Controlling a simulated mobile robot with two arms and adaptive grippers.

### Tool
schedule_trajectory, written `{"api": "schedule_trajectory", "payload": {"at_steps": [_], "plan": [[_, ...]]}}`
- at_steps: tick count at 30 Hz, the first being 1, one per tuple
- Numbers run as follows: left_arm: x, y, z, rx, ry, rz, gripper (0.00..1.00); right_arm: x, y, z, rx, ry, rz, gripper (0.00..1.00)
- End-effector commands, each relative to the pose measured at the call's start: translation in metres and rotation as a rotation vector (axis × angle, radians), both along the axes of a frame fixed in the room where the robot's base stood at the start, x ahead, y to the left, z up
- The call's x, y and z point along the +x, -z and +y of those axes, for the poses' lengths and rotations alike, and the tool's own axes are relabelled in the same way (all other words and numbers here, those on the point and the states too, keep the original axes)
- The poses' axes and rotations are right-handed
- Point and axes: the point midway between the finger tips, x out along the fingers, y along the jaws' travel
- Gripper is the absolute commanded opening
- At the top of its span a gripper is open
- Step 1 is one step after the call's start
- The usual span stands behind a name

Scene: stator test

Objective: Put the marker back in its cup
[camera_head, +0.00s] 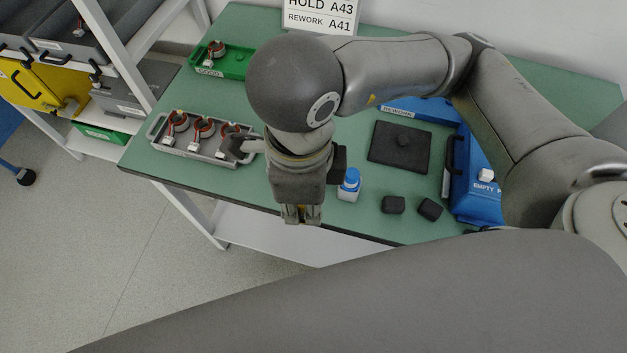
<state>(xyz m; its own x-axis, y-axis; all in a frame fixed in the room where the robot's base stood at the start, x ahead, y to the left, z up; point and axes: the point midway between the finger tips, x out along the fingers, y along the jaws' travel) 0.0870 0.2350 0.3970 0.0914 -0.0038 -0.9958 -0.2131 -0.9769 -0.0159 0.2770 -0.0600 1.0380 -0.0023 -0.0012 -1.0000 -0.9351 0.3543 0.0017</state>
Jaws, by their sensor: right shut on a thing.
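My right gripper (301,215) points down near the table's front edge, left of a small white bottle with a blue cap. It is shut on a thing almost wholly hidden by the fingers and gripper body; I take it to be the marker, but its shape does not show. I cannot make out the marker's cup; my right arm covers part of the table. My left gripper is not in view.
The bottle (349,186) stands close right of my right gripper. A grey tray (168,150) of stators and a green bin (234,69) lie left. A black plate (400,147), two dark blocks (393,205) and a blue case (474,205) lie right.

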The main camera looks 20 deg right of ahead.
Motion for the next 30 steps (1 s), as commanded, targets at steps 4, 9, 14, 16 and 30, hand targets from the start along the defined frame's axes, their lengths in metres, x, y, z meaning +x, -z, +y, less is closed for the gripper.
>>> {"api": "schedule_trajectory", "payload": {"at_steps": [4, 9, 14, 16, 30], "plan": [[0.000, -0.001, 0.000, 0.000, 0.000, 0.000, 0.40, 0.006, 0.003, -0.002, -0.002, 0.039, 0.001, 0.02], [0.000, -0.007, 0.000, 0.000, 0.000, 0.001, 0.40, 0.037, 0.018, -0.017, -0.004, 0.047, 0.005, 0.02], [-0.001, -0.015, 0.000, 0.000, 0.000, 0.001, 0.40, 0.073, 0.034, -0.034, -0.006, 0.045, 0.004, 0.02], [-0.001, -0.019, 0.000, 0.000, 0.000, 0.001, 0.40, 0.087, 0.045, -0.040, -0.006, 0.043, 0.003, 0.02], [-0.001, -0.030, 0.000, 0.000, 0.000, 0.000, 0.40, 0.126, 0.100, -0.057, -0.004, 0.037, 0.000, 0.02]]}}
